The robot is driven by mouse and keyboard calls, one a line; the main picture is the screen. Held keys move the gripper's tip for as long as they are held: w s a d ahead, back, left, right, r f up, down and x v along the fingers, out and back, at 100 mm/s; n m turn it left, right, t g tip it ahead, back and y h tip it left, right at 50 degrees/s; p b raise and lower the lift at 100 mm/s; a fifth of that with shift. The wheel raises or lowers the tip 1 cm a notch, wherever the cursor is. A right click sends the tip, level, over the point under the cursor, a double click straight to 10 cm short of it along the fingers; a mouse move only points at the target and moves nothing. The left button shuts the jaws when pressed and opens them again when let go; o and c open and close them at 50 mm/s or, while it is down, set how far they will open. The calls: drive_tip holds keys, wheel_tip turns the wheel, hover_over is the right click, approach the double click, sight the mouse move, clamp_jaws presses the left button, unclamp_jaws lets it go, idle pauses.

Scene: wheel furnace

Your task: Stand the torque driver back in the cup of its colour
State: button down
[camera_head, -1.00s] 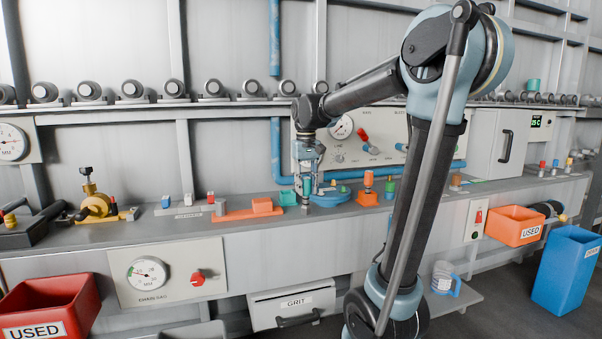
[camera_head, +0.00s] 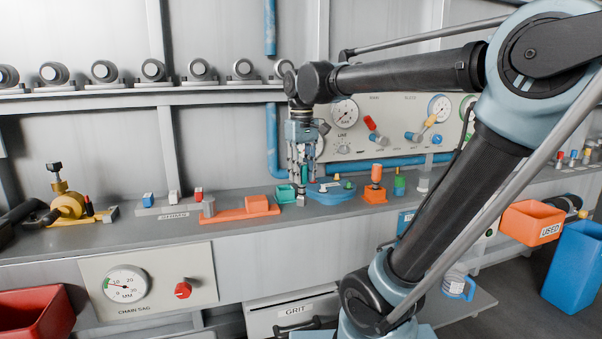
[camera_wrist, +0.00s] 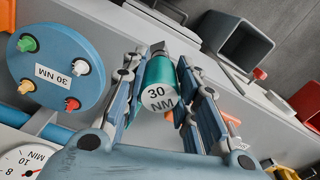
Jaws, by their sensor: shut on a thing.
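My gripper (camera_head: 302,172) is shut on the torque driver, a teal cylinder whose end reads 30 NM, seen in the wrist view (camera_wrist: 158,84). In the head view the fingers mostly hide the driver; it hangs upright with its grey tip (camera_head: 301,200) low over the bench. A small teal cup (camera_head: 285,194) stands just left of the tip. An orange cup (camera_head: 374,196) holds an orange driver, and a green driver (camera_head: 400,180) stands to its right. I cannot tell whether the held driver touches the bench.
A round blue plate (camera_head: 326,197) with coloured pegs, marked 30 NM in the wrist view (camera_wrist: 50,95), lies close right of my gripper. An orange fixture (camera_head: 238,214) lies to the left. A gauge panel (camera_head: 390,128) stands behind. The bench front (camera_head: 140,236) is largely clear.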

drive_tip(key=shift+d, duration=0.1)
drive_tip(key=shift+w+a, duration=1.4)
drive_tip(key=shift+w, duration=3.4)
drive_tip(key=shift+w+a, duration=1.4)
drive_tip(key=shift+w, duration=3.4)
drive_tip(key=shift+f, duration=2.2)
drive_tip(key=shift+f, duration=0.65)
drive_tip(key=c, duration=0.6)
unclamp_jaws()
drive_tip(key=shift+r, duration=0.15)
